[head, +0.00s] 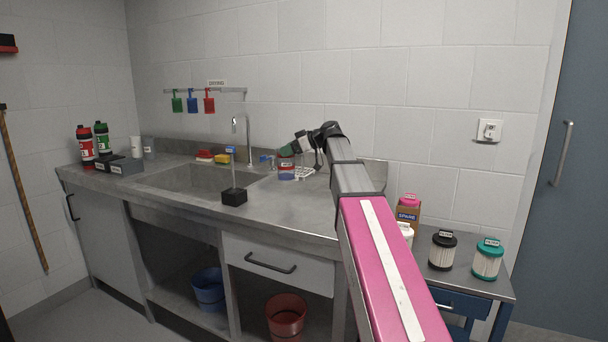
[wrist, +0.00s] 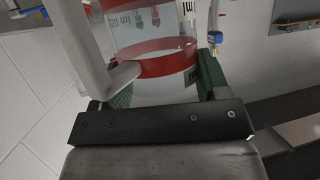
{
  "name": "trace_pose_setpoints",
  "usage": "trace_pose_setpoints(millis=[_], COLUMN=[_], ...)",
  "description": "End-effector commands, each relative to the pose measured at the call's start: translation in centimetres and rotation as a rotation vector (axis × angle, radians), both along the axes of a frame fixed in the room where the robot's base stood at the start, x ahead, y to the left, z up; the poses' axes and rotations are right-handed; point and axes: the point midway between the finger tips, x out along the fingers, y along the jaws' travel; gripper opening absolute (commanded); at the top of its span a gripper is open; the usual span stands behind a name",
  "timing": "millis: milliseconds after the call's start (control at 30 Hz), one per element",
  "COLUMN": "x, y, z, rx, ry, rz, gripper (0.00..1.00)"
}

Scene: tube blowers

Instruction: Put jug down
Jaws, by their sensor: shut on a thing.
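The jug (wrist: 160,62) fills the upper middle of the wrist view. In the head view my gripper (head: 289,149) is at the back of the counter, right of the tap. The jug (head: 286,170) shows small below it, with a white label and red and blue parts. I cannot tell whether its base touches the counter (head: 285,203).
A white rack (head: 305,173) lies just right of the jug. The sink (head: 195,180), tap (head: 248,130) and a black block with a rod (head: 234,196) are to the left. Filters (head: 442,250) stand on a side table at right. The front counter is clear.

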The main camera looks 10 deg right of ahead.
Motion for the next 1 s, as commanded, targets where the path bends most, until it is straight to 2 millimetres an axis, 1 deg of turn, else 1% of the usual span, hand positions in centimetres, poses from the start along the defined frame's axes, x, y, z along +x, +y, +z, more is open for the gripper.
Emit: trace_pose_setpoints(millis=[33, 100, 300, 533, 800, 1000], x=[-0.7, -1.2, -2.3, -2.5, -2.5, -2.4], y=[-1.0, -2.3, -4.6, -5.1, -5.1, -5.1], z=[-0.8, -1.6, -3.1, -4.1, -7.3, -7.4], rx=[0.000, 0.002, 0.001, 0.000, 0.000, 0.000], ry=[0.001, 0.001, 0.000, 0.001, 0.001, 0.000], rz=[-0.003, -0.003, -0.002, 0.000, 0.000, -0.001], gripper=[0.25, 0.25, 0.25, 0.25, 0.25, 0.25])
